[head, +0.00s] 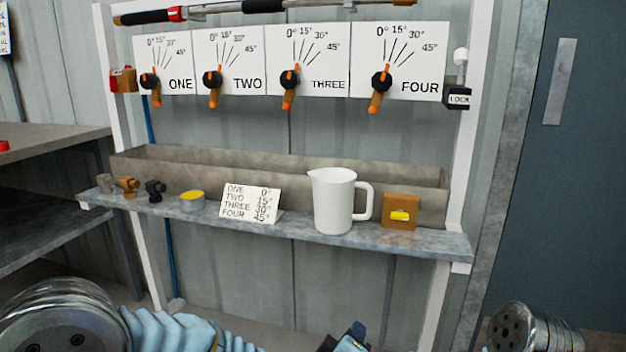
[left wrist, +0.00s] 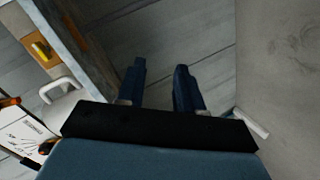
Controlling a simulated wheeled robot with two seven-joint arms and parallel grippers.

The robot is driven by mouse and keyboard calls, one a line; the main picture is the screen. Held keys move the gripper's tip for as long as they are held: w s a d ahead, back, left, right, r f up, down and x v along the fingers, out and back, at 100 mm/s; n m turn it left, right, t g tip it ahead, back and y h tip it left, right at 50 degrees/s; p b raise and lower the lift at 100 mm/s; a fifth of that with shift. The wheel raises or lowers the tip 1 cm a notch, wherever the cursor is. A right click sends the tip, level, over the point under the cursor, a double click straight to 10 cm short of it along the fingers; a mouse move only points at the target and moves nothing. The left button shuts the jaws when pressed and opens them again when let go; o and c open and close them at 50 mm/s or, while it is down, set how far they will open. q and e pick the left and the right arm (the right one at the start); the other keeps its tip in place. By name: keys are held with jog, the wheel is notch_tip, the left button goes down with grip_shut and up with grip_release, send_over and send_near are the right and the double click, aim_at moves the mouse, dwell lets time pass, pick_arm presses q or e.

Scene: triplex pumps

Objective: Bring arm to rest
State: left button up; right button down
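My left gripper (left wrist: 160,67) shows in the left wrist view with its two dark blue fingers apart and nothing between them. It is clear of the shelf, jug and box, which lie to the left there. In the head view my left arm comes in along the bottom left; a dark and blue piece of it shows at the bottom centre, but its fingers cannot be made out. A part of my right arm shows at the bottom right; my right gripper is out of view.
A shelf (head: 420,242) holds a white jug (head: 333,205), an orange-brown box (head: 400,222), a number card (head: 250,204), a yellow-topped tin (head: 192,201) and small fittings. Above are a trough (head: 330,176) and dial plates with orange-handled knobs (head: 381,80). A grey bench (head: 50,142) stands left.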

pick_arm(q)
jog(key=s+a+f+m+g+y+p, duration=0.1)
jog(key=a+f+m+g+p, duration=0.15)
jog(key=a+f, duration=0.5)
jog(key=s+a+f+m+g+p, duration=0.15)
jog(key=a+f+g, duration=0.25)
jog(key=f, duration=0.6)
jog(key=s+a+f+m+g+p, duration=0.1)
jog(key=s+a+f+g, duration=0.2)
jog(key=s+f, duration=0.2)
jog(key=s+a+f+m+g, duration=0.1)
jog(key=s+a+f+g, duration=0.2)
jog(key=s+f, duration=0.3)
jog(key=s+a, duration=0.1)
jog(key=s, duration=0.3)
jog(key=shift+s+a+m+h+p, duration=0.2)
jog(key=shift+s+m+h+p, duration=0.1)
jog(key=shift+m+p, duration=0.1)
jog(key=shift+w, duration=0.1)
